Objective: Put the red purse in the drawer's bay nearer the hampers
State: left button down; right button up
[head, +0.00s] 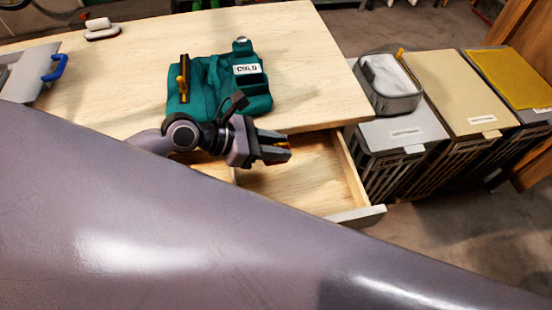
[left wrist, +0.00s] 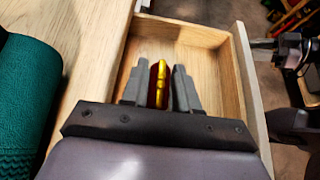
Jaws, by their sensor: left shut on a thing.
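The red purse (left wrist: 154,88), with a yellow edge, is held upright between the fingers of my left gripper (left wrist: 160,88). In the head view a small bit of it shows at the fingertips of my left gripper (head: 284,147). The gripper is over the open wooden drawer (head: 345,170); I cannot tell how far the purse is above the drawer floor (left wrist: 188,57). The drawer floor looks bare where I see it. The hampers (head: 403,132) stand to the right of the drawer. What looks like my right gripper (left wrist: 264,47) is at the right of the left wrist view, its fingers unclear.
A grey pouch (head: 390,82) sits on the nearest hamper. A beige-lidded hamper (head: 460,85) and a yellow-topped one (head: 515,75) stand beyond. My own grey arm link covers the foreground.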

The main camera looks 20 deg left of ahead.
pick_arm(q)
jog(key=shift+f+b, duration=0.65)
jog(key=shift+f, duration=1.6)
jog(key=shift+f, duration=0.15)
jog(key=c, duration=0.8)
grip_release()
jog(key=shift+c, duration=0.2)
jog(key=v, duration=1.2)
jog(key=shift+s, duration=0.1)
